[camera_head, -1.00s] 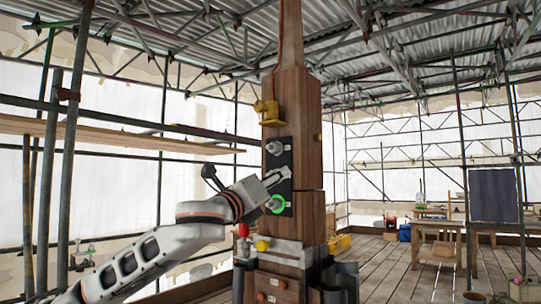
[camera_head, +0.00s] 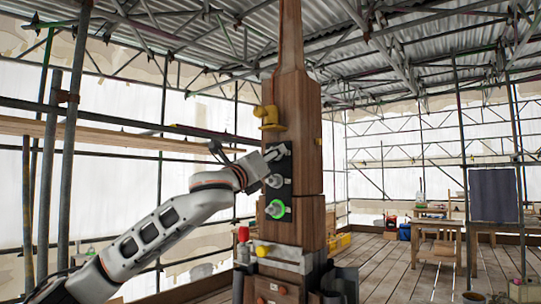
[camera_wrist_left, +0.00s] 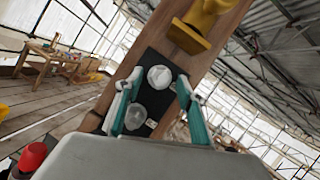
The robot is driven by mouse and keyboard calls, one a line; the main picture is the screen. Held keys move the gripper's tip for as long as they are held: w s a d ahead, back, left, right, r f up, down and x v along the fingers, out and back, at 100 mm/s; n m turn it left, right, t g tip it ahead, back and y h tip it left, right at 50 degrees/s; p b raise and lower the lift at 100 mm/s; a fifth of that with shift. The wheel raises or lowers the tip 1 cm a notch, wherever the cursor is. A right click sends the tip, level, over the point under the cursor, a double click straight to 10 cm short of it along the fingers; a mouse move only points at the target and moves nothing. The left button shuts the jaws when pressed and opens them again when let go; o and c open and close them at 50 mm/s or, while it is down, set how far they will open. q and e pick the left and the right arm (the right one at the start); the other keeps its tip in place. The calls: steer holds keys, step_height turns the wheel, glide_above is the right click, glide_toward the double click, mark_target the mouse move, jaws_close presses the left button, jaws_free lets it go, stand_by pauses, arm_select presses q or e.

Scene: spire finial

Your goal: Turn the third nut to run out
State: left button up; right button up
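A black plate (camera_head: 288,190) is fixed to the wooden spire post (camera_head: 305,130) and carries silver nuts in a column. The lowest nut (camera_head: 276,209) has a lit green ring around it. The middle nut (camera_head: 275,181) is bare of the gripper. My left gripper (camera_head: 278,153) is at the plate's top and largely hides the top nut in the head view. In the left wrist view, the top nut (camera_wrist_left: 159,77) lies between the two teal-padded fingers, with gaps on both sides, and another nut (camera_wrist_left: 135,116) shows below. The left gripper is open. My right gripper is not in view.
A yellow fitting (camera_head: 268,116) projects from the post just above the plate. A red-topped item (camera_head: 243,234) and a yellow knob (camera_head: 262,248) are below it. Scaffold poles (camera_head: 66,150) stand at left. A wooden workbench (camera_head: 437,232) is at far right, with open plank floor before it.

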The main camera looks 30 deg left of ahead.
arm_select(q)
jaws_close()
